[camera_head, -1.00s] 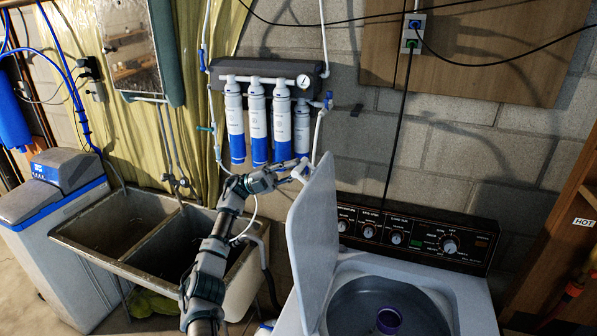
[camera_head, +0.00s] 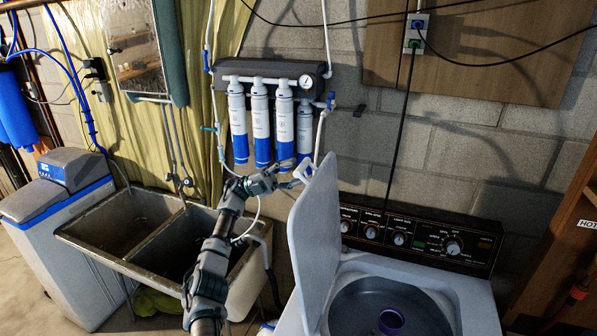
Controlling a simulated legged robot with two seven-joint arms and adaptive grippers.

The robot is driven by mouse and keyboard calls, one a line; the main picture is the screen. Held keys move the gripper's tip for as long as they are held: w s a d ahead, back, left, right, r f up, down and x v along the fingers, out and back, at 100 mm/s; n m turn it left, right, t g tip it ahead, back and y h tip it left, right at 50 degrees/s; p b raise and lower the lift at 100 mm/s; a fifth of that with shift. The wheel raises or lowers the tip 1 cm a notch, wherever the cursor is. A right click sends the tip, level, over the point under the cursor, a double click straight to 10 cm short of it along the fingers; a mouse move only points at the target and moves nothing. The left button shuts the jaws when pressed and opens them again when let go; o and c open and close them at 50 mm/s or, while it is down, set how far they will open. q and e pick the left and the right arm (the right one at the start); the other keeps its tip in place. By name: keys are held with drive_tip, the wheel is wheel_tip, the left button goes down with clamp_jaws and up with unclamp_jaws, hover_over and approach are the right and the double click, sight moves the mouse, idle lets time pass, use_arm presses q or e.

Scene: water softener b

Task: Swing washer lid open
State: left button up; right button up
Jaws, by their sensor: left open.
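The washer lid (camera_head: 314,237) is white and stands swung up, roughly upright, at the left side of the washer opening. The washer (camera_head: 462,290) is white with a black control panel (camera_head: 420,238) behind, and its drum (camera_head: 375,305) shows open. A purple ring-like part (camera_head: 391,320) is in the middle of the drum. My left gripper (camera_head: 300,172) is open at the lid's top left corner, beside the lid's far side. I cannot tell whether its fingers touch the lid. My right gripper is out of view.
A double sink (camera_head: 150,245) stands left of the washer, under my left arm. Filter cartridges (camera_head: 261,125) hang on the wall behind my left gripper. A grey water softener (camera_head: 62,235) is at the far left. A wooden shelf edge (camera_head: 560,215) stands at the right.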

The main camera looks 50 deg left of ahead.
use_arm(q)
drive_tip(key=v, duration=0.5)
drive_tip(key=shift+a, duration=0.15)
idle(0.4)
